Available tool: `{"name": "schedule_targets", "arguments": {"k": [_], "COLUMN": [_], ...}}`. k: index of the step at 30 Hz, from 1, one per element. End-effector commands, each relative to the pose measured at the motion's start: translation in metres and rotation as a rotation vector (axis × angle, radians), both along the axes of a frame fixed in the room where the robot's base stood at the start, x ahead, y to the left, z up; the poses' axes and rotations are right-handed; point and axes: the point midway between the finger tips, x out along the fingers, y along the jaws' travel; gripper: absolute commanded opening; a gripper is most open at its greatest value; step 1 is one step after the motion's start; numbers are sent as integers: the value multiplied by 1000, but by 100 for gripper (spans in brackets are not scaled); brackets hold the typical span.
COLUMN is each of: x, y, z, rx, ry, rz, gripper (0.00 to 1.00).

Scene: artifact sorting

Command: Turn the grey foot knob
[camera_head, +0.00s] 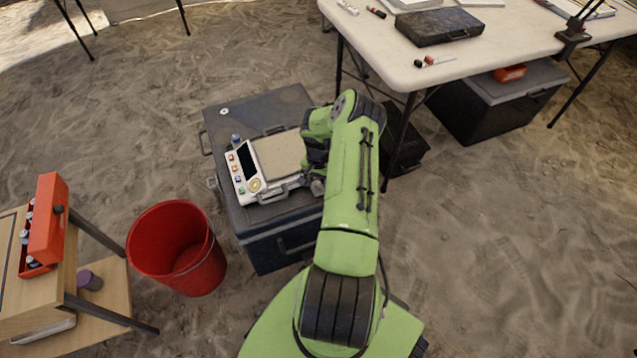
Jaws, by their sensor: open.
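A white scale (247,173) with a dark display, small coloured buttons and a beige square plate (280,155) sits on a dark grey case (245,118). A small grey rounded part (318,187), which looks like the foot knob, shows at the scale's right front corner, just below my gripper. My gripper (314,168) is open and reaches down at the scale's right edge. My green arm hides part of that corner, and I cannot tell whether the fingers are around the knob or touch it. A small blue-grey knob (236,139) stands at the scale's back left corner.
A red bucket (178,247) stands on the sand left of the case. A wooden stand (95,290) with an orange box (48,222) is at the lower left. A white table (480,60) stands at the upper right, with dark cases below. Open sand lies at right.

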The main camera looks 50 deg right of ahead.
Motion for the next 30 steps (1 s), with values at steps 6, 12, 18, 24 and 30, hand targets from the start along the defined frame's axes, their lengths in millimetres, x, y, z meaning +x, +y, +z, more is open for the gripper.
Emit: {"name": "schedule_targets", "arguments": {"k": [6,12,18,24,30], "x": [0,0,0,0,0], "y": [0,0,0,0,0], "z": [1,1,1,1,2], "rx": [0,0,0,0,0], "ry": [0,0,0,0,1], "rz": [0,1,-1,-37,-146], "gripper": [40,9,0,0,0]}}
